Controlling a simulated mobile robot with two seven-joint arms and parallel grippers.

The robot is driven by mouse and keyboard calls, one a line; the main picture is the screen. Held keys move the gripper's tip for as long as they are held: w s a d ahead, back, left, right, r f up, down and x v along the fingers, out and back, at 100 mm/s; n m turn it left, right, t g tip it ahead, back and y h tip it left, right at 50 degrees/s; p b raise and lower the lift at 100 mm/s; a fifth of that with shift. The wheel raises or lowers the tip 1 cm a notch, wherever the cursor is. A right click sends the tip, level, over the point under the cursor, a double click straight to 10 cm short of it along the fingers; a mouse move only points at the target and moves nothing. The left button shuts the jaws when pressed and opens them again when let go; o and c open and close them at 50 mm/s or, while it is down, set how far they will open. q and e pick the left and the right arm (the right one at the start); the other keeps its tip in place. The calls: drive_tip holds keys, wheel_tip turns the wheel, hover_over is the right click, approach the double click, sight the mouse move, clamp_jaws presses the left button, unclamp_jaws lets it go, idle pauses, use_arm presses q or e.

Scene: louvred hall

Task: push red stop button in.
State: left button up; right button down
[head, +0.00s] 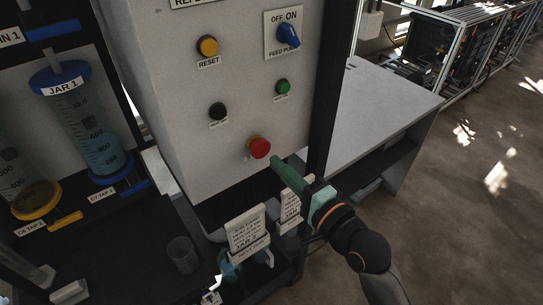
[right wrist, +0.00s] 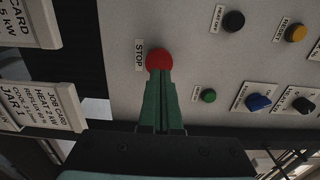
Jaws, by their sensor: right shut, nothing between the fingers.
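The red stop button (head: 259,147) is a round mushroom head low on the light grey control panel (head: 185,130). In the right wrist view the red stop button (right wrist: 159,59) sits beside a STOP label (right wrist: 140,55). My right gripper (head: 276,160) has green fingers, shut and empty, with the tips just below and right of the button in the head view. In the right wrist view the gripper's fingertips (right wrist: 158,74) overlap the button's lower edge; I cannot tell whether they touch it.
Above the button are a black button (head: 217,111), a green button (head: 283,86), a yellow reset button (head: 207,46) and a blue feed pump switch (head: 289,35). White job cards (head: 248,230) stand beneath the panel near my right arm. Jar 1 (head: 95,130) hangs at left.

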sight(262, 148)
drive_tip(key=shift+x, duration=1.6)
drive_tip(key=shift+w+a+r+p, duration=0.15)
drive_tip(key=shift+w+a+p, duration=0.15)
drive_tip(key=shift+w+p, duration=0.25)
drive_tip(key=shift+r, duration=0.1)
drive_tip(key=shift+a, duration=0.1)
